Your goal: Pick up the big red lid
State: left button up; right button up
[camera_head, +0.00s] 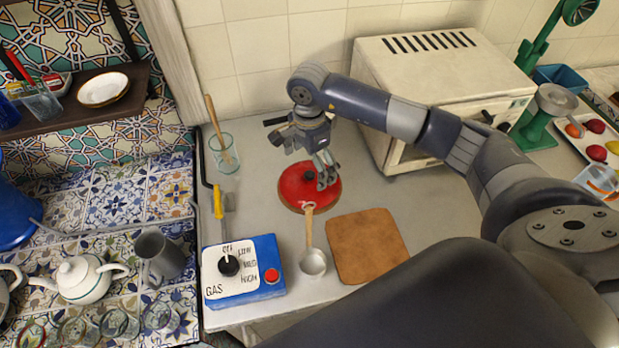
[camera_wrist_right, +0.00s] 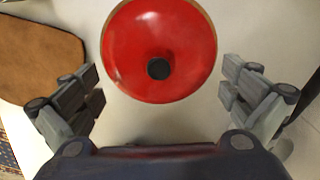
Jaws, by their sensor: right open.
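The big red lid (camera_head: 294,187) lies on the grey counter, a round red disc with a black knob. In the right wrist view the red lid (camera_wrist_right: 190,60) sits ahead of the fingers, with its black knob (camera_wrist_right: 159,69) roughly centred between them. My right gripper (camera_head: 325,180) is open and empty, above the lid's right side in the head view. In the right wrist view its fingers (camera_wrist_right: 160,98) stand wide apart on either side of the lid's near part. I cannot tell the gap between fingertips and lid. My left gripper is not in view.
A brown board (camera_head: 367,246) and a ladle (camera_head: 312,262) lie close in front of the lid. A blue GAS box (camera_head: 243,285) sits at the front left. A glass (camera_head: 223,158) stands behind left, and a white oven (camera_head: 440,80) stands behind right.

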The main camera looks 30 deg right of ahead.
aim_at(310, 180)
jog(key=shift+s+f, duration=0.1)
jog(key=shift+f, duration=1.35)
